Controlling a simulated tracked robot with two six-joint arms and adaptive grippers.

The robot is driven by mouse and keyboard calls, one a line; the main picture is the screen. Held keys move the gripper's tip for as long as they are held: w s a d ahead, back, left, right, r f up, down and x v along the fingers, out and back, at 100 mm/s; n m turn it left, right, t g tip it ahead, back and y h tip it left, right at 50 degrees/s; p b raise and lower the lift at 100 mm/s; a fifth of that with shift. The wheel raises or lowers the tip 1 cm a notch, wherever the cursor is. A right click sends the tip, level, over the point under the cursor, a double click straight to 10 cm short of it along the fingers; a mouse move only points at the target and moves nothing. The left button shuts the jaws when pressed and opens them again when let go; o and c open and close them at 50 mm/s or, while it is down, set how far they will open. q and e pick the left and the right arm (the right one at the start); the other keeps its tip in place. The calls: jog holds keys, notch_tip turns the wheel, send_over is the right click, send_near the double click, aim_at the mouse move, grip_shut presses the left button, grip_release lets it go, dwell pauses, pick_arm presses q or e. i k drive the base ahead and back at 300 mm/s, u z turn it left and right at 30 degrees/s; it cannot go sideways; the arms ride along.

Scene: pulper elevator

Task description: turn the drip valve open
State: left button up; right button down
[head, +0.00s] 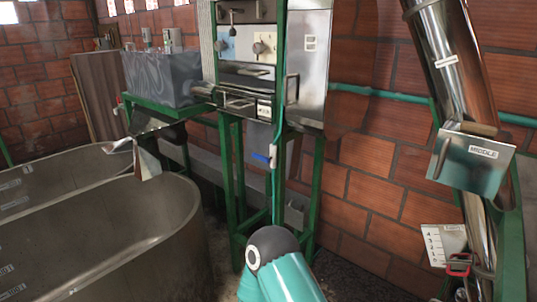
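What looks like the drip valve (272,156) sits on a thin green vertical pipe in front of the green metal stand, in the middle of the head view. Its small blue lever (261,157) sticks out to the left of the pipe, roughly crosswise to it. A teal arm link of mine with a dark grey joint rises from the bottom centre, below the valve and apart from it. Neither of my grippers shows in this view, so their state cannot be seen.
A steel machine (306,60) stands on the green stand (240,190) above the valve. Large grey tanks (170,240) fill the lower left. A slanted steel tube (445,60) with a plate marked MIDDLE (475,160) stands at right. A brick wall (385,180) closes the back.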

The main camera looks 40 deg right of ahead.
aim_at(263, 159)
jog(key=z, duration=0.3)
jog(key=i, duration=0.75)
jog(key=z, duration=0.9)
jog(key=i, duration=0.7)
jog(key=z, duration=0.35)
jog(key=k, duration=0.9)
jog(key=z, duration=0.2)
jog(key=i, duration=0.9)
jog(key=u, duration=0.05)
